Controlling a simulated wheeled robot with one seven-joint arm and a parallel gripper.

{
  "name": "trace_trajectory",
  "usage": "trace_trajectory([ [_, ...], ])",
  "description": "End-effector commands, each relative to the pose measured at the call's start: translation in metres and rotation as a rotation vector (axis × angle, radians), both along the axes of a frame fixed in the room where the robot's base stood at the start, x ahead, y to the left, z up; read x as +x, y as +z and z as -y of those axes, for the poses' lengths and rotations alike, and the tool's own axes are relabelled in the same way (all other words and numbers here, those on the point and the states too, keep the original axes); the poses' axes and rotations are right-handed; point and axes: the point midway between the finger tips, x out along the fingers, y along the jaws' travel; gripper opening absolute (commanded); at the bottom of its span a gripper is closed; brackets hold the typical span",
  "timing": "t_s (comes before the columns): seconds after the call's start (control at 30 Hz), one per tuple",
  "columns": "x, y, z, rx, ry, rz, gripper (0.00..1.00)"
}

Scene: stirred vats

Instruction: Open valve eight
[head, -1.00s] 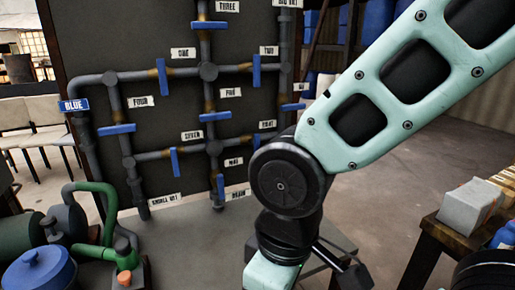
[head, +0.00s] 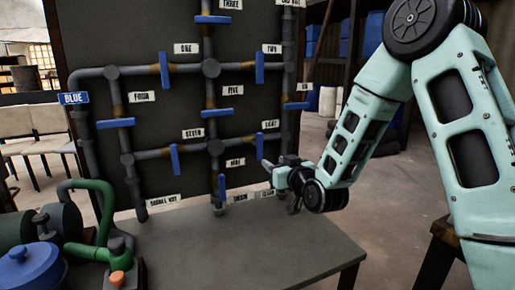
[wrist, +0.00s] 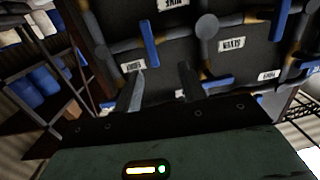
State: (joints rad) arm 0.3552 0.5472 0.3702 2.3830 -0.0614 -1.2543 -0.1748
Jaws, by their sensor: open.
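Valve eight is a blue lever (head: 259,146) on a horizontal pipe at the right of the dark pipe board, below a white label that seems to read EIGHT (head: 270,125). The lever stands upright, across its pipe. My gripper (head: 267,170) is in front of the board, just below and to the right of this lever, with no contact visible. In the wrist view my gripper (wrist: 160,86) has its two fingers apart with nothing between them. Several blue levers lie beyond the fingers there; I cannot tell which one is eight, as the labels are tilted and blurred.
Other blue levers, such as seven (head: 174,158) and five (head: 211,113), sit on neighbouring pipes. A grey table (head: 250,245) spreads below the board, mostly clear. A green pump (head: 100,245) and a blue-lidded pot (head: 32,265) stand at the left.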

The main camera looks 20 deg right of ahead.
Motion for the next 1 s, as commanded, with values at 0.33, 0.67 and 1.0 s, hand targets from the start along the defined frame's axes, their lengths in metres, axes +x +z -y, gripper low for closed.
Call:
trace_trajectory([
  [0.33,0.024,0.004,0.018,0.002,-0.038,0.065,0.41],
  [0.67,0.091,0.005,0.017,0.002,-0.037,0.064,0.41],
  [1.0,0.155,0.004,0.017,0.002,-0.037,0.064,0.41],
])
